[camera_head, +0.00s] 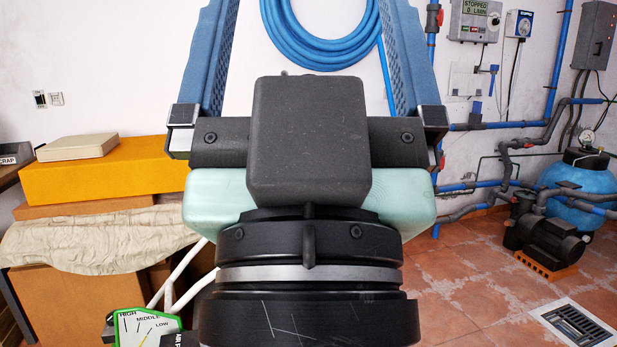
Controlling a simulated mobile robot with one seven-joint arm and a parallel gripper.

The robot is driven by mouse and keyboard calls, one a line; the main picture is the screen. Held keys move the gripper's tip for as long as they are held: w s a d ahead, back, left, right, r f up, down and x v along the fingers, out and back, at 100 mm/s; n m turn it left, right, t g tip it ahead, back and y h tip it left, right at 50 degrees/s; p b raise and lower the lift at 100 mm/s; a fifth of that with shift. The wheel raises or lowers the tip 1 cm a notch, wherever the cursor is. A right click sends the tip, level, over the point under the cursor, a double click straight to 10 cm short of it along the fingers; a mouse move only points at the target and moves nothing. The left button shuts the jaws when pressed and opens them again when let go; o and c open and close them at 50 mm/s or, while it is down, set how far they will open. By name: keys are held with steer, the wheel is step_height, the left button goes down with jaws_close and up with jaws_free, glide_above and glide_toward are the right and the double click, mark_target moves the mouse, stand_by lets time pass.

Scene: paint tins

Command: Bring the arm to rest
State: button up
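My gripper (308,15) fills the middle of the head view, very close to the camera. Its two long blue fingers point up the picture and stand wide apart, with nothing visible between them but the white wall and a blue hose behind. The upper ends of the fingers run out at the top edge. The black wrist and pale green gripper body hide the middle of the scene. No paint tin is in view.
At left, a yellow-orange box (110,178) bears a flat beige box (78,147), near a draped cloth (95,238). A coiled blue hose (320,50) hangs on the wall. At right stand a black pump (545,232) and blue tank (580,190). Tiled floor (470,290) shows bare.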

step_height(320, 180, up, 26)
steer(key=p, duration=2.3)
steer(key=shift+f, duration=0.15)
steer(key=shift+f, duration=0.15)
